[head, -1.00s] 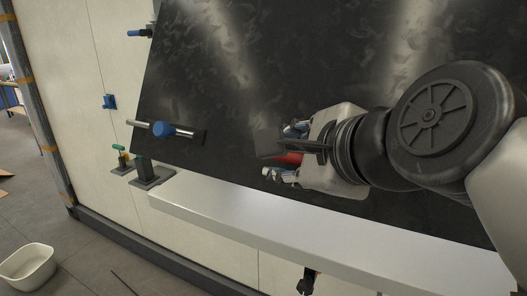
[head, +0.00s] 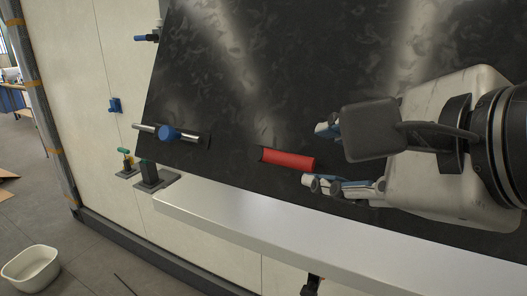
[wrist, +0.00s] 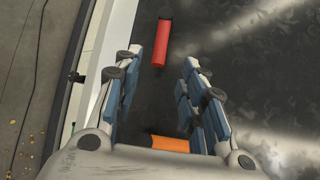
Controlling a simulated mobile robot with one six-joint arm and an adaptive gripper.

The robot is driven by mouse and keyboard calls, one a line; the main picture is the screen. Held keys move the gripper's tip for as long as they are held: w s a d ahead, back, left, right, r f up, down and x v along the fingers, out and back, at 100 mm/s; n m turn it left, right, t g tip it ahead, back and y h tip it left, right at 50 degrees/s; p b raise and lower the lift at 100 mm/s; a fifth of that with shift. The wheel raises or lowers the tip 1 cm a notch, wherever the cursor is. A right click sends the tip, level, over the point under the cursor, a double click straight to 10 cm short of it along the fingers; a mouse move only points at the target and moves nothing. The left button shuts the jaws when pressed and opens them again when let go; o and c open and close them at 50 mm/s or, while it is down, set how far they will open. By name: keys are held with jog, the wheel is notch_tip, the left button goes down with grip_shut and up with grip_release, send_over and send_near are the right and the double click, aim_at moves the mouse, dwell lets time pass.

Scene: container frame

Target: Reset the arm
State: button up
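My gripper (head: 318,156) is open on the right side of the head view. Its two blue-padded fingers point left, and nothing is between the tips. A red cylindrical handle (head: 288,160) on the dark panel (head: 290,90) lies just left of the fingertips, apart from them. In the wrist view the open fingers (wrist: 158,66) spread wide, and the red handle (wrist: 161,43) shows beyond and between them. An orange piece (wrist: 170,143) shows low between the finger bases; I cannot tell what it belongs to.
A pale ledge (head: 250,225) runs below the panel. A blue-knobbed latch (head: 168,133) sits at the panel's left edge, with a green-topped one (head: 124,151) beside it on the pale wall. A white tub (head: 30,267) stands on the floor at lower left.

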jog(key=s+d+f+n+g+h, duration=0.1)
jog(key=s+f+n+g, duration=0.1)
jog(key=f+n, duration=0.4)
jog(key=s+d+f+n+g+h, duration=0.1)
jog(key=f+n, duration=0.6)
jog(key=f, duration=0.7)
jog(key=s+d+f+n+g+h, duration=0.2)
jog(key=f+n, duration=0.4)
jog(key=f, duration=0.4)
jog(key=shift+s+d+n+g, duration=0.25)
jog(key=shift+s+n+g, duration=0.25)
jog(key=shift+g, duration=0.7)
